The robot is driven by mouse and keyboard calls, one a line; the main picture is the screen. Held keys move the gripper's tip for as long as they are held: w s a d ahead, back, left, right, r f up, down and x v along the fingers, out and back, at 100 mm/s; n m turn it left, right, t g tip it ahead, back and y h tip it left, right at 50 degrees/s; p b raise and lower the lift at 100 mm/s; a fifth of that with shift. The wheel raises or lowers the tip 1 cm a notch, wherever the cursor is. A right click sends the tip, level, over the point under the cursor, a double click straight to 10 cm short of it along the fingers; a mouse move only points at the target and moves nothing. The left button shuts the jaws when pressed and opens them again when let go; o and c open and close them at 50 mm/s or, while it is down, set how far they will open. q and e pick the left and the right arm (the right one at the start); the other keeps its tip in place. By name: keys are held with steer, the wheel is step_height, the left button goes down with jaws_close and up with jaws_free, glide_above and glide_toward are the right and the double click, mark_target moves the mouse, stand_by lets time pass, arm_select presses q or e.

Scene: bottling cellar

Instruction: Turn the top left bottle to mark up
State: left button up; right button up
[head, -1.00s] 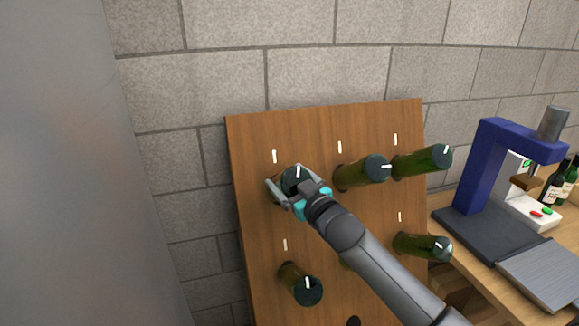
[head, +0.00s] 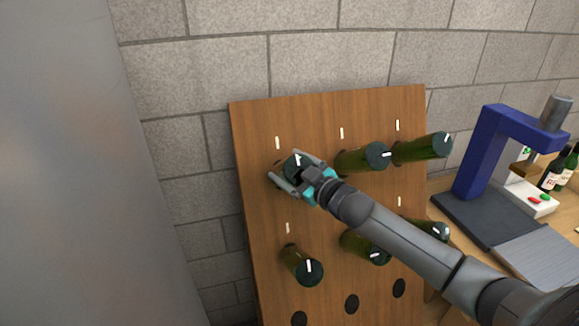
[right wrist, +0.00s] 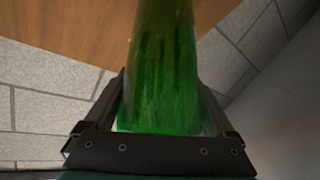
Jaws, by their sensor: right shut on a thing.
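The top left bottle (head: 291,163) is dark green and sticks out of the wooden board, its base towards me. The white mark on its base stands roughly upright, under a white line on the board (head: 278,143). My right gripper (head: 294,171) is shut on this bottle, a finger on either side. The right wrist view shows the green bottle (right wrist: 163,75) between the two fingers, running up to the board. The gripper hides part of the bottle's base and side. My left gripper is out of view.
The wooden board (head: 255,215) holds several other bottles, such as the top middle bottle (head: 366,158) with a sideways mark and the lower left bottle (head: 302,266). Empty holes (head: 352,304) run along the bottom. A blue press (head: 480,155) stands at the right.

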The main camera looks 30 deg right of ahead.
steer(key=o, duration=1.1)
steer(key=shift+c, duration=0.2)
steer(key=s+d+r, duration=0.1)
steer(key=s, duration=1.4)
steer(key=shift+d, duration=0.4)
